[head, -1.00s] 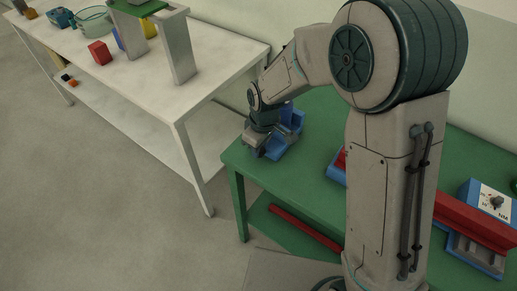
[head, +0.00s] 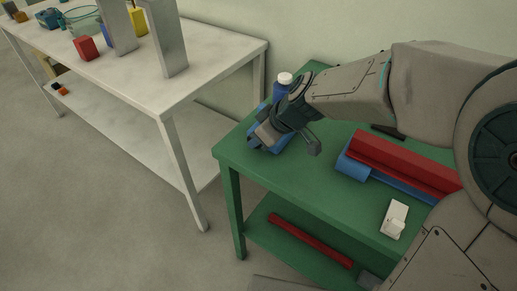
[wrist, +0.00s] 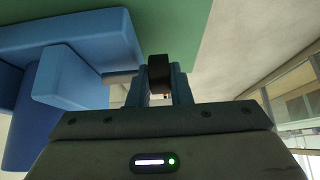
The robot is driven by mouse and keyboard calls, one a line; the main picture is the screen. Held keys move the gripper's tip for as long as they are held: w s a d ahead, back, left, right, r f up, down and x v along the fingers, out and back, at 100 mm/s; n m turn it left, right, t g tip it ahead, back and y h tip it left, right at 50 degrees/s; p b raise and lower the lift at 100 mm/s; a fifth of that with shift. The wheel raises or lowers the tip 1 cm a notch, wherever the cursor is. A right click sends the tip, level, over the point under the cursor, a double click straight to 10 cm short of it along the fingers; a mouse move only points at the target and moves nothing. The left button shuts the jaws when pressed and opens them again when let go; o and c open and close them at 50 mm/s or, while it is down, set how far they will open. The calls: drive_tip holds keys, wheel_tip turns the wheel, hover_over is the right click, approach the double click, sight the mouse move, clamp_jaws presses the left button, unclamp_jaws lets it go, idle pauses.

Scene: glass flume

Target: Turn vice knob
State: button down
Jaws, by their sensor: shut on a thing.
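The blue vice (head: 258,146) stands on the green table near its left corner, partly hidden by my gripper (head: 268,132). In the wrist view, the vice's blue body (wrist: 85,45) fills the upper left. There, my gripper (wrist: 161,82) has its two fingers close together, shut on a small dark piece, which looks like the vice knob (wrist: 159,66). In the head view the knob is hidden by my gripper and wrist.
On the green table (head: 222,152) lie a red and blue long block (head: 400,160) and a small white switch-like piece (head: 396,218). A blue bottle-like thing with a white cap (head: 285,78) rises behind my wrist. A white table (head: 200,90) stands at left. A red bar (head: 308,240) lies on the lower shelf.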

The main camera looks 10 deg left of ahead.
drive_tip(key=shift+d+f+t+y+b, duration=0.1)
drive_tip(key=shift+f+t+y+b, duration=0.3)
drive_tip(key=shift+b, duration=2)
drive_tip(key=shift+f+t+y+b, duration=0.1)
drive_tip(key=shift+y+b, duration=0.65)
drive_tip(key=shift+b, duration=1.65)
drive_tip(key=shift+d+f+t+y+b, duration=0.15)
drive_tip(key=shift+y+b, duration=0.4)
drive_tip(key=shift+b, duration=1.85)
drive_tip(key=b, duration=0.2)
drive_tip(key=shift+y+b, duration=0.3)
drive_tip(key=b, duration=0.2)
drive_tip(key=shift+s+r+t+y+b, duration=0.1)
drive_tip(key=shift+r+t+y+b, duration=0.05)
drive_tip(key=shift+t+y+b, duration=0.2)
drive_tip(key=shift+r+y+b, duration=0.2)
drive_tip(key=shift+y+b, duration=0.05)
drive_tip(key=shift+b, duration=0.45)
drive_tip(key=c, duration=1.3)
unclamp_jaws()
drive_tip(key=p+v, duration=0.3)
drive_tip(key=v, duration=1.1)
drive_tip(key=shift+a, duration=0.1)
